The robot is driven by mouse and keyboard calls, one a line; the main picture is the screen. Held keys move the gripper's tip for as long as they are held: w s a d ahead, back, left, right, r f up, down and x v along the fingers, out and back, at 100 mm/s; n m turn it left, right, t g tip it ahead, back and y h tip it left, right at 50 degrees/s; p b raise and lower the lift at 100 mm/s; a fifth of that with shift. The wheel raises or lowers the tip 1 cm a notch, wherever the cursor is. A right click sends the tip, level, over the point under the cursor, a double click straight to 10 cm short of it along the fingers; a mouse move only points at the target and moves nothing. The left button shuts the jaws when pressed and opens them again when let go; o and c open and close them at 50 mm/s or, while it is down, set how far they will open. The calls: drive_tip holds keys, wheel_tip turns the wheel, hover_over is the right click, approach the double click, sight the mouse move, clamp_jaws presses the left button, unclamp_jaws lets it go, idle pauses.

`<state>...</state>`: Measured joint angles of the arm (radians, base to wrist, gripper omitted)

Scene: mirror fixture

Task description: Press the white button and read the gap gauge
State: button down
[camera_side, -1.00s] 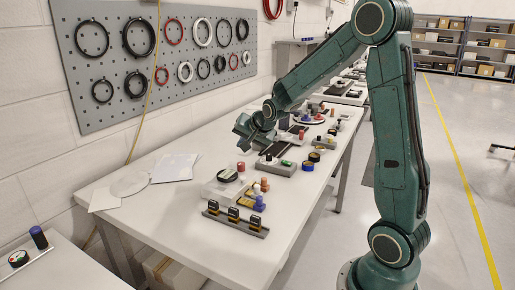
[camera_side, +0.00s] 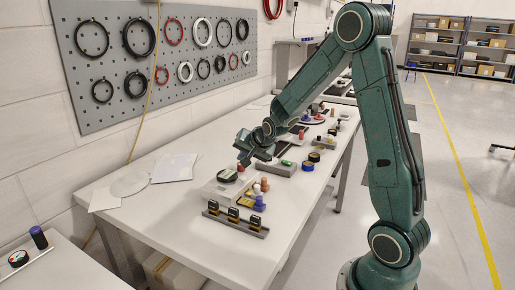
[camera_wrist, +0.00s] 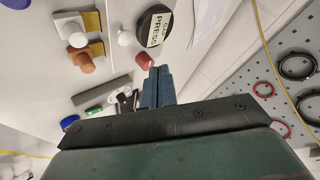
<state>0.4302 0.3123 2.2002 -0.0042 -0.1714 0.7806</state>
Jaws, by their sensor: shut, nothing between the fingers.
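In the wrist view a small white round button (camera_wrist: 124,37) sits beside a black round gauge (camera_wrist: 157,25) whose pale label carries lettering. A red button (camera_wrist: 144,61) is close by, just ahead of the fingertips. My gripper (camera_wrist: 157,72) is shut and empty, its fingers together. In the side view my gripper (camera_side: 244,162) hangs above the back of the white box (camera_side: 217,191) that bears the black gauge (camera_side: 227,176). I cannot tell whether it touches anything. The white button is not clear in the side view, and the gauge reading is too small to make out.
Orange and white pegs with tan brackets (camera_wrist: 95,22) stand beside the buttons. A rail with several black and yellow blocks (camera_side: 233,217) lies at the table's front. White sheets (camera_side: 175,168) lie to the left. A pegboard with rings (camera_side: 150,60) hangs on the wall.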

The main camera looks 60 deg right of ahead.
sight(244, 179)
drive_tip(key=shift+f, duration=2.15)
drive_tip(key=shift+f, duration=1.05)
idle(1.5)
drive_tip(key=shift+r, duration=0.1)
idle(0.4)
drive_tip(key=shift+r, duration=0.95)
drive_tip(key=shift+r, duration=0.15)
drive_tip(key=shift+r, duration=2.35)
